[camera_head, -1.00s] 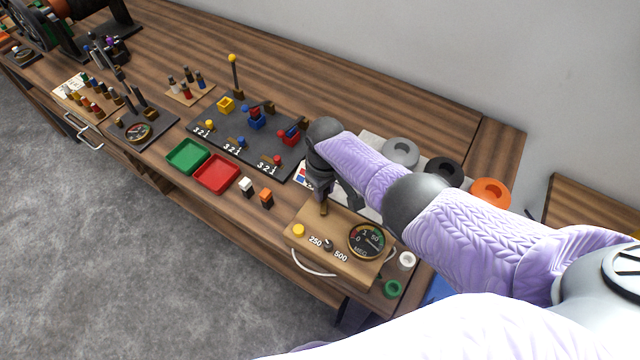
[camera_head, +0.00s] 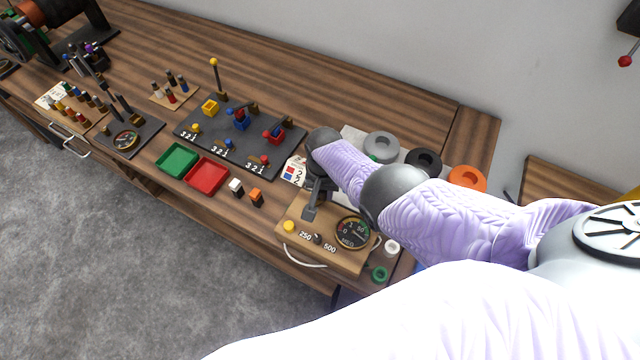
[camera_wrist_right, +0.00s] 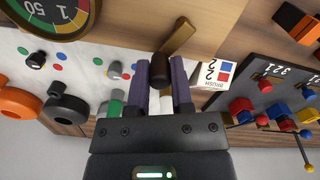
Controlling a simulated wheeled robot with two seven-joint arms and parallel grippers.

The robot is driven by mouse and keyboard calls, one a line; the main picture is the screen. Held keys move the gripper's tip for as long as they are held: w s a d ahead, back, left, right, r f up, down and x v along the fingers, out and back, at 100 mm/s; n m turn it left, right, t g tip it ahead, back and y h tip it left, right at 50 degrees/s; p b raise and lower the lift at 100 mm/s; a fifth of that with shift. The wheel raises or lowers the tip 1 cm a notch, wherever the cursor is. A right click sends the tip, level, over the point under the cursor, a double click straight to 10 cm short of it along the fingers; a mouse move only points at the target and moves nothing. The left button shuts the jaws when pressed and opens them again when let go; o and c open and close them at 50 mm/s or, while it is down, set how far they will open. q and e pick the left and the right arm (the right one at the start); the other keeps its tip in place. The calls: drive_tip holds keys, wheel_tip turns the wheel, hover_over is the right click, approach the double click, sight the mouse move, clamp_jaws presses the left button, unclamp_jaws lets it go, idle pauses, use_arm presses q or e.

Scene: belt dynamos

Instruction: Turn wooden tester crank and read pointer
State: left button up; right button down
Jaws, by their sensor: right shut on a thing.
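The wooden tester (camera_head: 330,255) sits at the front right end of the bench, with a round gauge (camera_head: 353,232), a yellow button and a selector marked 250 and 500. The gauge's pointer is too small to read in the head view; the wrist view cuts the gauge (camera_wrist_right: 45,18) off at the top left. The crank's brass arm (camera_wrist_right: 178,38) and dark knob (camera_wrist_right: 160,68) show in the wrist view. My right gripper (camera_head: 311,212) is at the tester's back left, its fingers (camera_wrist_right: 161,85) shut on the knob. My left gripper is out of view.
Left of the tester are a white and an orange-topped block, a red tray (camera_head: 206,176), a green tray (camera_head: 177,160) and a dark board (camera_head: 198,133) with colored parts. Grey, black and orange rings (camera_head: 467,178) lie behind my arm. A cable loops at the tester's front.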

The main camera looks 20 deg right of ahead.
drive_tip(key=m, duration=0.2)
drive_tip(key=s+m+p, duration=0.1)
drive_tip(key=m, duration=0.1)
drive_tip(key=shift+s, duration=0.1)
drive_tip(key=shift+s+m+p, duration=0.2)
drive_tip(key=shift+m+p, duration=0.1)
drive_tip(key=shift+m, duration=0.4)
drive_tip(key=shift+s+m+p, duration=0.15)
drive_tip(key=shift+m+p, duration=0.15)
drive_tip(key=shift+m, duration=0.4)
drive_tip(key=c, duration=0.5)
unclamp_jaws()
wheel_tip(320, 180, up, 10)
drive_tip(key=p, duration=0.8)
